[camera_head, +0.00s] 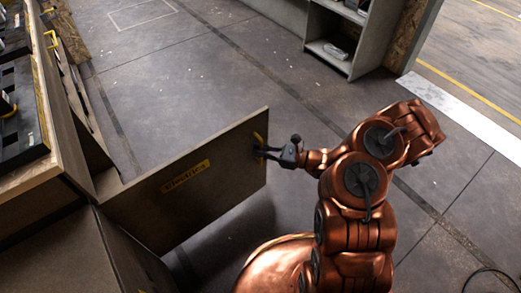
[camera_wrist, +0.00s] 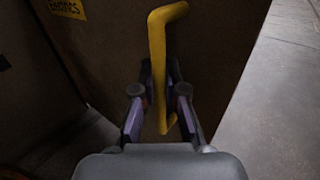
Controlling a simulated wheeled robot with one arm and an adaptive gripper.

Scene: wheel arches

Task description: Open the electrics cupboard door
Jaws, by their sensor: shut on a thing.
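The electrics cupboard door (camera_head: 210,185) stands swung out from the cupboard, with a yellow "Electrics" label (camera_head: 186,176) on its face. The label also shows at the top left of the wrist view (camera_wrist: 67,8). A yellow handle (camera_head: 258,139) sits near the door's outer edge; in the wrist view the handle (camera_wrist: 157,50) runs down between the fingers. My gripper (camera_head: 268,153) is shut on the handle, and in the wrist view its fingers (camera_wrist: 160,95) lie on both sides of it. The cupboard's inside is mostly hidden.
The wooden cabinet (camera_head: 60,170) with black cases (camera_head: 18,110) on top stands at the left. A grey shelf unit (camera_head: 340,40) stands at the back right. The grey floor (camera_head: 190,70) behind the door is open. A cable (camera_head: 490,272) lies at the lower right.

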